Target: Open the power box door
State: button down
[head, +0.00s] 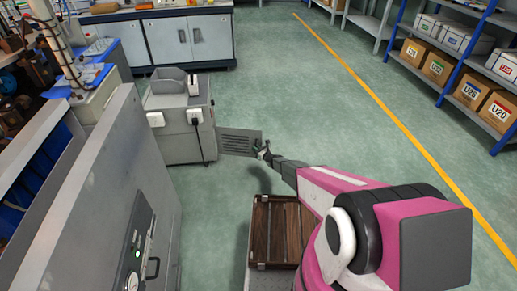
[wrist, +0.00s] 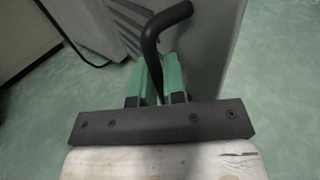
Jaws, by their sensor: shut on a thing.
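The power box (head: 181,130) is a grey cabinet at the left middle of the head view. Its grey slatted door (head: 238,141) stands out to the right from the cabinet's side, swung open. The door's surface also shows in the wrist view (wrist: 208,28). A black bent handle (wrist: 167,24) runs down between the green fingers of my gripper (wrist: 158,78). My gripper is shut on this handle. In the head view my gripper (head: 264,151) is at the door's outer right edge. The handle's lower end is hidden between the fingers.
A large grey cabinet (head: 105,190) with a small control panel fills the left front. A brown slatted crate (head: 279,230) is below my arm. Blue-framed shelves (head: 458,62) with boxes stand at the right. The green floor (head: 325,110) right of the door is clear.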

jog(key=shift+s+a, duration=0.25)
jog(key=shift+s, duration=0.6)
jog(key=c, duration=1.2)
grip_release()
jog(key=shift+d, duration=0.1)
